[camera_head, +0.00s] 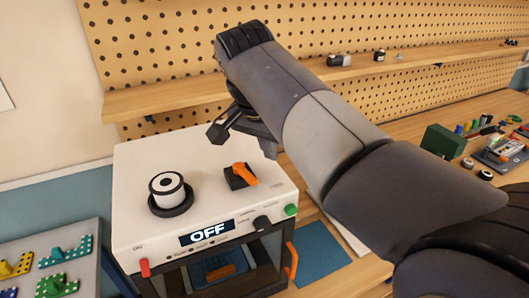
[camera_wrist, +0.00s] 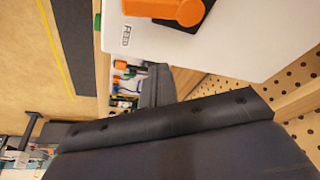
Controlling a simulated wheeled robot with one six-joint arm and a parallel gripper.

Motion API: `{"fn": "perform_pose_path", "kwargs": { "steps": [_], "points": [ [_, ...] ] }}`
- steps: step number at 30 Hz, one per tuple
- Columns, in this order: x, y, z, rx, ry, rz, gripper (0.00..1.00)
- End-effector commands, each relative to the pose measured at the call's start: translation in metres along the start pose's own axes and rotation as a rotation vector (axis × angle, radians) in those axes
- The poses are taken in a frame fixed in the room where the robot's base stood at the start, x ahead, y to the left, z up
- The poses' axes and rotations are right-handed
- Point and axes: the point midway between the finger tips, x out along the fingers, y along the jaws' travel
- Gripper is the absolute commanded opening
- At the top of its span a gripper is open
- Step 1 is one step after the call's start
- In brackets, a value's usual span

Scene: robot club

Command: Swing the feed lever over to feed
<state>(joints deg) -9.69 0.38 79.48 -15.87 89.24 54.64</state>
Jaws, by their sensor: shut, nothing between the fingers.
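The feed lever (camera_head: 243,174) is an orange handle on a black square base, on the top of a white machine (camera_head: 140,178). In the head view its handle slants down to the right. In the wrist view the orange lever (camera_wrist: 160,10) shows at the top edge, partly cut off, with a small printed label (camera_wrist: 126,36) beside it that seems to read FEED. My gripper (camera_head: 218,133) is shut and empty, above the machine's back part, up and left of the lever and apart from it.
The machine's front display (camera_head: 206,233) reads OFF. A white spool (camera_head: 167,187) stands on a black holder left of the lever. Behind are a shelf (camera_head: 160,100) and pegboard (camera_head: 150,40). A green box (camera_head: 443,146) and small parts lie on the bench at right.

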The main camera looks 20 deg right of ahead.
Motion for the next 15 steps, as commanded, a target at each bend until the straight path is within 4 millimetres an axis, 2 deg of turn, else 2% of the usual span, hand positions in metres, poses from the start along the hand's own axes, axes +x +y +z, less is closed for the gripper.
{"fn": "perform_pose_path", "kwargs": {
  "steps": [1, 6, 15],
  "points": [
    [-0.012, -0.003, 0.000, -0.003, 0.005, -0.009, 0.00],
    [-0.045, -0.007, 0.000, -0.003, 0.005, -0.008, 0.00],
    [-0.083, -0.012, -0.001, -0.003, 0.003, -0.005, 0.00]
  ]
}}
